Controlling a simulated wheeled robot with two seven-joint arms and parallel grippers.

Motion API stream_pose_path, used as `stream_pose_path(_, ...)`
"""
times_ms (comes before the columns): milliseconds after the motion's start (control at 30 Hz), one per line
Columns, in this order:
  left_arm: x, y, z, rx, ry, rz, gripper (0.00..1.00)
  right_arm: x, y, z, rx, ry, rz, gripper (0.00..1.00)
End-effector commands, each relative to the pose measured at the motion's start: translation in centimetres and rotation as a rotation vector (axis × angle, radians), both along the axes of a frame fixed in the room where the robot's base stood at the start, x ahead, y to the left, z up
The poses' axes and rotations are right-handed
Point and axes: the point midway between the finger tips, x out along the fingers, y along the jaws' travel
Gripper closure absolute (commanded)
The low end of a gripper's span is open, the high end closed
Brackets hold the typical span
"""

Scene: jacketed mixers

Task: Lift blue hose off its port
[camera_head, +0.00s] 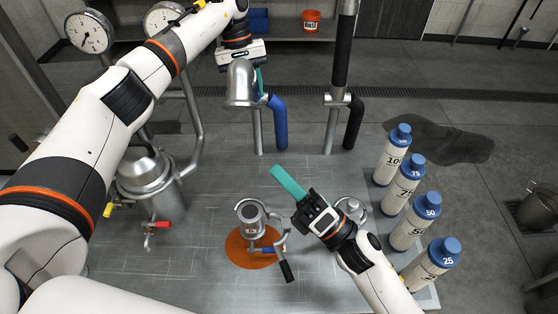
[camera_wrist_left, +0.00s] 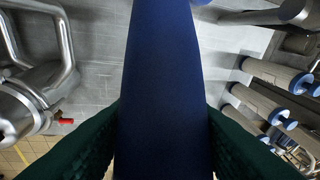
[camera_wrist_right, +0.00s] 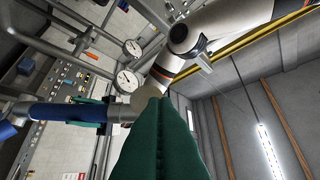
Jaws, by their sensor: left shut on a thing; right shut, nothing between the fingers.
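The blue hose (camera_head: 280,120) hangs in a bend beside an upright metal pipe (camera_head: 257,130) at the back, below a silver dome-shaped part. My left gripper (camera_head: 260,82) is at the hose's upper end, partly hidden by its own wrist. In the left wrist view the blue hose (camera_wrist_left: 163,90) runs between the green fingers, which are shut on it. In the right wrist view the hose (camera_wrist_right: 45,112) shows at the left. I cannot tell whether its end is seated on the port. My right gripper (camera_head: 287,182) is shut and empty, its teal fingers over the floor plate.
A black hose (camera_head: 354,122) hangs on a second pipe at the right. Several blue-capped bottles (camera_head: 410,220) stand in a row at right. A silver vessel (camera_head: 250,215) stands on an orange disc (camera_head: 236,250). A steel tank (camera_head: 148,180) and gauges (camera_head: 88,32) are at left.

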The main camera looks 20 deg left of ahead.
Motion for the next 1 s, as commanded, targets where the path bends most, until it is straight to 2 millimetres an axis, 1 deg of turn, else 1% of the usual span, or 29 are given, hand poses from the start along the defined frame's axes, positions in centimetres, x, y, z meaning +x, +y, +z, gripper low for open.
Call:
stream_pose_path(33, 0.0, 0.0, 0.1, -0.001, -0.003, 0.000, 0.99, 0.3, 0.9, 0.6, 0.001, -0.002, 0.002, 1.00)
stream_pose_path(300, 0.0, 0.0, 0.1, -0.001, -0.001, -0.001, 0.99, 2.1, 5.7, 3.4, 0.002, 0.002, 0.004, 1.00)
stream_pose_path(400, 0.0, 0.0, 0.1, -0.001, -0.001, -0.001, 0.99, 2.8, 6.9, 4.4, 0.000, 0.000, 0.002, 1.00)
stream_pose_path(500, 0.0, 0.0, 0.1, -0.001, -0.001, -0.001, 0.99, 3.9, 7.1, 5.4, -0.001, 0.002, 0.001, 1.00)
stream_pose_path(633, 0.0, 0.0, 0.1, 0.000, -0.001, -0.001, 0.99, 4.8, 7.3, 6.2, -0.002, 0.003, 0.002, 1.00)
stream_pose_path(800, 0.0, 0.0, 0.1, 0.000, -0.001, -0.001, 0.99, 5.2, 7.4, 6.5, -0.001, 0.007, 0.003, 1.00)
stream_pose_path(1000, 0.0, 0.0, 0.1, 0.001, 0.000, 0.000, 0.99, 5.2, 7.4, 6.5, -0.001, 0.007, 0.003, 1.00)
